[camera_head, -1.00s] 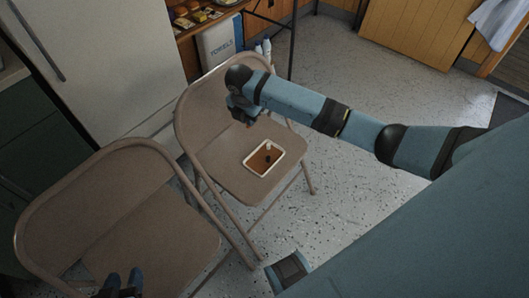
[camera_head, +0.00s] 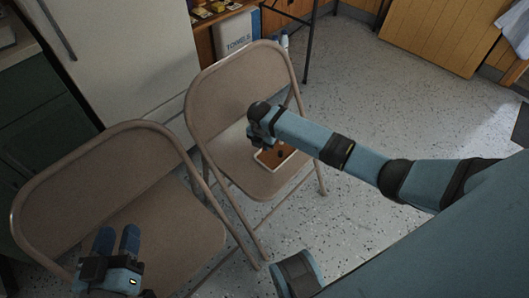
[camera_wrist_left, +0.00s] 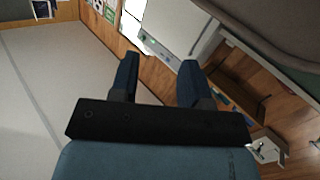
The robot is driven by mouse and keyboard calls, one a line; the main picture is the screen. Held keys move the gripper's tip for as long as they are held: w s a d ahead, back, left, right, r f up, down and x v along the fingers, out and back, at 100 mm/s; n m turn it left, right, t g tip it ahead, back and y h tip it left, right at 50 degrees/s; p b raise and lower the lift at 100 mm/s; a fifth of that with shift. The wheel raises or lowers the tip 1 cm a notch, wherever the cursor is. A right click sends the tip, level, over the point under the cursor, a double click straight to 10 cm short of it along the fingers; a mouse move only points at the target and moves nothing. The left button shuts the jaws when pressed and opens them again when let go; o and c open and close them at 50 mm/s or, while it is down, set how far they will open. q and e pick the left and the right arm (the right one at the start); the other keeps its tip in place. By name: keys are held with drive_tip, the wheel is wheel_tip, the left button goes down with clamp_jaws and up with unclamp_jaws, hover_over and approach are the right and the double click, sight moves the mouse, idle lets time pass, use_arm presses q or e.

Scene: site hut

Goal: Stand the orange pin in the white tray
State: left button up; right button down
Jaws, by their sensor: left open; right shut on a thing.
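The white tray (camera_head: 271,159), with a brown inside, lies on the seat of the far folding chair. A small dark thing (camera_head: 281,152) is in it. My right gripper (camera_head: 256,138) is over the tray's far left part and hides some of it. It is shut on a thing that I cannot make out. I do not see the orange pin in either view. My left gripper (camera_head: 117,243) is open and empty over the near chair, far from the tray. Its two blue fingers, spread apart, also show in the left wrist view (camera_wrist_left: 158,78).
The far folding chair (camera_head: 235,85) and near folding chair (camera_head: 95,185) stand side by side. A pale fridge (camera_head: 120,60) is behind them. A white-blue container (camera_head: 237,35) and shelf are at the back. Speckled floor (camera_head: 400,105) lies open on the right.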

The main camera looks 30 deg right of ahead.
wheel_tip(320, 180, down, 4)
drive_tip(key=shift+r+b, duration=0.1)
drive_tip(key=shift+b, duration=0.65)
drive_tip(key=shift+f, duration=0.25)
use_arm(q)
drive_tip(key=r, duration=0.1)
drive_tip(key=d+r+t+h, duration=0.1)
drive_tip(key=shift+r, duration=0.4)
use_arm(e)
drive_tip(key=shift+r, duration=0.1)
drive_tip(key=c, duration=1.1)
unclamp_jaws()
drive_tip(key=shift+c, duration=0.2)
